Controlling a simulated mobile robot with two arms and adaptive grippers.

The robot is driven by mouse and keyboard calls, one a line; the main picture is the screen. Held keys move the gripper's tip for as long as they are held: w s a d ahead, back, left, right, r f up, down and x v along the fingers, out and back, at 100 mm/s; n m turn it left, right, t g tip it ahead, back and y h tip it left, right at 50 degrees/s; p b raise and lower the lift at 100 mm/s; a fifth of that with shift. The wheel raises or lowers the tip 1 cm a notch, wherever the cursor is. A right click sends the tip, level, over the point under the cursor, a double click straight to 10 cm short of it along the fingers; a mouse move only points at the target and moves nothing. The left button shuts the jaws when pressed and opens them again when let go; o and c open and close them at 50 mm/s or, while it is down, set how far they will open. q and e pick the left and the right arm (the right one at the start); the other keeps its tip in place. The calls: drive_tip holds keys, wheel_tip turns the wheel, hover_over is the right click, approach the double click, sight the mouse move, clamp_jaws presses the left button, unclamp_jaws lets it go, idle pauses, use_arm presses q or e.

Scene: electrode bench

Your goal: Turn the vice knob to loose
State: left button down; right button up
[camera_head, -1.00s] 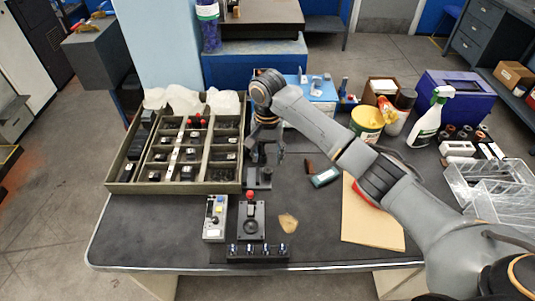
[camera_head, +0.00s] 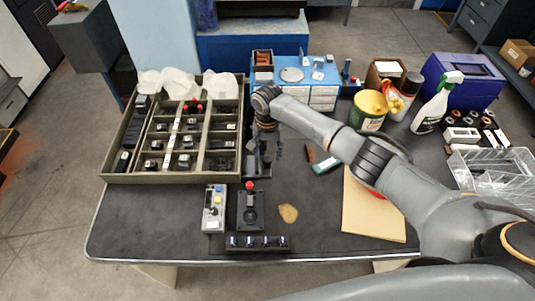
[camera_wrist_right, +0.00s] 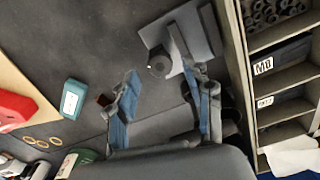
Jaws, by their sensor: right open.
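My right gripper (camera_head: 266,150) points down over the bench beside the compartment tray. It is open and empty; in the wrist view its two fingers (camera_wrist_right: 163,84) stand apart. A dark vice (camera_head: 258,168) with a base plate is at the gripper, partly hidden by it in the head view. In the wrist view a round dark knob (camera_wrist_right: 159,64) sits by a grey plate, just beyond the fingertips and roughly between them. I see no contact. Which way the knob is set cannot be told. My left gripper is not in view.
A compartment tray (camera_head: 106,171) stands left. A control box (camera_head: 213,222), a red-topped lever unit (camera_head: 250,212) and a row of switches (camera_head: 258,243) are in front. The front left bench is clear.

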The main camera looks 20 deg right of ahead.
sight(267, 160)
drive_tip(key=shift+f, duration=1.05)
clamp_jaws()
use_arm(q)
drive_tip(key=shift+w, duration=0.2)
